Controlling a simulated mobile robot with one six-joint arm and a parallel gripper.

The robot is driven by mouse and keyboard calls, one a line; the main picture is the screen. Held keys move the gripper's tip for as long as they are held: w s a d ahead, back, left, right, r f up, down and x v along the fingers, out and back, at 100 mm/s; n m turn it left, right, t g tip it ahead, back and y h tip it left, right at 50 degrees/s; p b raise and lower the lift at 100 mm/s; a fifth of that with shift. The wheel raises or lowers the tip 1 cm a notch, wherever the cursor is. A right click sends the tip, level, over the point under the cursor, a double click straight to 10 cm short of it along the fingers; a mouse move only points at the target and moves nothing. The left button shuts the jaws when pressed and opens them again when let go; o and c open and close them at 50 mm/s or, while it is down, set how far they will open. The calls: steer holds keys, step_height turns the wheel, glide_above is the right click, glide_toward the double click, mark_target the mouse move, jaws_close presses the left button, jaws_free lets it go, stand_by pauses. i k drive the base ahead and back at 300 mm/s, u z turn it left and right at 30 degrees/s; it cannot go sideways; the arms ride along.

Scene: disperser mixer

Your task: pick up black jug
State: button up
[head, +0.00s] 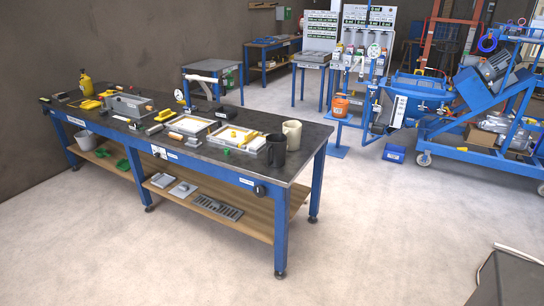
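The black jug (276,150) stands upright near the right end of the long dark-topped workbench (315,140). A cream jug (291,134) stands right behind it and slightly to its right. The two look very close, and I cannot tell if they touch. My gripper is not in view.
The bench top holds several trays, yellow parts and a yellow bottle (86,85) at the far left. A blue wheeled machine (490,110) stands at the right.

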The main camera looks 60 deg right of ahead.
mark_target(277, 144)
steer(key=z, duration=0.05)
steer(key=i, duration=0.95)
